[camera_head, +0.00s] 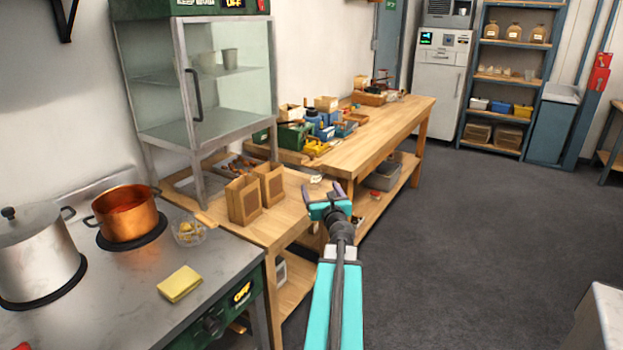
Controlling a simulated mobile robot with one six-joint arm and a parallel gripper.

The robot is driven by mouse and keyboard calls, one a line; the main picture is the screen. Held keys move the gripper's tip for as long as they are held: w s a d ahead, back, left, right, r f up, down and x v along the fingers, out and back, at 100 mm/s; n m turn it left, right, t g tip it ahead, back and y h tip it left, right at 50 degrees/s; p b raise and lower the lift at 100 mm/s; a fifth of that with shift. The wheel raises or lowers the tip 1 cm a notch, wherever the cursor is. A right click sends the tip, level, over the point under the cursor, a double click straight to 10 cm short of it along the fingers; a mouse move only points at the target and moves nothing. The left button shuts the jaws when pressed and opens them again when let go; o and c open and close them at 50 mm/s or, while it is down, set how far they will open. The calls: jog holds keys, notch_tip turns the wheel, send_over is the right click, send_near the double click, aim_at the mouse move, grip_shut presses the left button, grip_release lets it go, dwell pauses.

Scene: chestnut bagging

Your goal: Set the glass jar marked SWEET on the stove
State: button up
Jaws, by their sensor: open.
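Several tan-filled glass jars with pale labels stand in a row on the top shelf at the far back right: a left jar (491,30), a middle jar (514,31) and a right jar (538,34). Their labels are too small to read, so I cannot tell which is marked SWEET. The stove (130,300) is at the front left, with a steel lidded pot (40,255) and a copper pot (126,212) on its dark round burners. My gripper (323,189) is open and empty, in front of the wooden benches, far from the jars and right of the stove.
A yellow sponge (180,284) and a small clear bowl (188,233) lie on the stove top. A long workbench (400,115) holds tools and boxes. Open grey floor (480,220) lies to the right.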

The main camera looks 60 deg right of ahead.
aim_at(314, 175)
jog(key=shift+p+x, duration=0.4)
jog(key=shift+x, duration=3.5)
jog(key=shift+f, duration=0.1)
jog(key=shift+d, duration=0.1)
jog(key=shift+p+x, duration=0.5)
jog(key=shift+x, duration=2.05)
jog(key=shift+s+d+f, duration=0.1)
jog(key=shift+f, duration=0.05)
jog(key=c, duration=1.4)
